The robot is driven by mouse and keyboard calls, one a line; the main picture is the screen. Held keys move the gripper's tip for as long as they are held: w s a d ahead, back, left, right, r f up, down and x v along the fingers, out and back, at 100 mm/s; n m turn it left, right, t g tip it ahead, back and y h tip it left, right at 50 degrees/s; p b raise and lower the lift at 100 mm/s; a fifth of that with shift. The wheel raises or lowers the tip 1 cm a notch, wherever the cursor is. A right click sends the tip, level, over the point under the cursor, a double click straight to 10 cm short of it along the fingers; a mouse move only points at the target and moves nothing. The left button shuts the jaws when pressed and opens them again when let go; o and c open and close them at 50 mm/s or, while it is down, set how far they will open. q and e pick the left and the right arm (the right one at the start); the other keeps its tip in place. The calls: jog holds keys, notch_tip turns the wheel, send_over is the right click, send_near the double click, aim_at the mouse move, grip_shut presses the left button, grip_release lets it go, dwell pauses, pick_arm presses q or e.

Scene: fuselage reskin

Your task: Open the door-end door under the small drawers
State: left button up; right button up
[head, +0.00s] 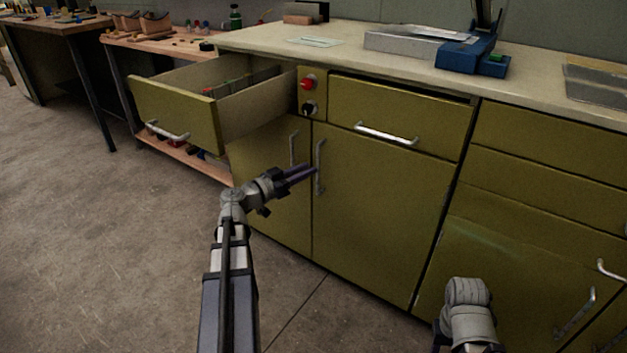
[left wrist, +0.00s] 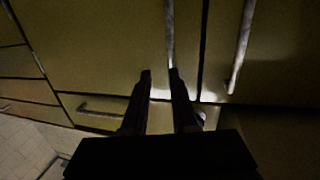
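Two shut olive doors stand side by side below drawers in the head view, a narrower left door (head: 270,185) and a wider right door (head: 375,200). The left door has an upright silver handle (head: 294,147), and the right door has another (head: 319,168). I cannot tell which door is the door-end one. My left gripper (head: 312,171) is open, its fingers at the right door's handle. In the left wrist view that handle (left wrist: 169,35) ends between or just beyond the fingertips (left wrist: 160,73); contact is unclear. The other handle (left wrist: 242,45) is clear of them.
A drawer (head: 175,110) stands pulled out above the left door. A shut drawer (head: 400,115) is above the right door. A red knob (head: 308,83) is between them. More drawers (head: 545,135) are at right. The floor (head: 110,240) at left is clear.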

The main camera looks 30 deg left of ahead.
pick_arm(q)
jog(key=w, duration=0.7)
jog(key=shift+d+f+t, duration=0.15)
jog(key=shift+t, duration=0.15)
grip_shut()
dwell(1.5)
